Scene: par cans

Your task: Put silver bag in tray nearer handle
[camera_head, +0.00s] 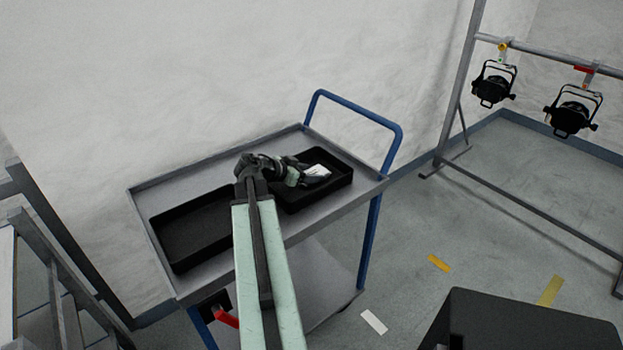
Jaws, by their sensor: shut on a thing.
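My gripper (308,179) is shut on the silver bag (318,171), a small pale packet. It holds the bag over the black tray nearer the blue handle (337,164), at the right of the cart top. I cannot tell whether the bag touches the tray floor. The blue handle (357,108) rises from the cart's far right end. The other black tray (190,228) sits at the left of the cart top and looks empty. My arm hides the space between the two trays and part of the right tray.
The grey cart top (168,182) has a raised rim and stands by a white wall. A metal rack with black par cans (571,112) stands at right. A black box (520,325) is at lower right. Open floor lies between cart and rack.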

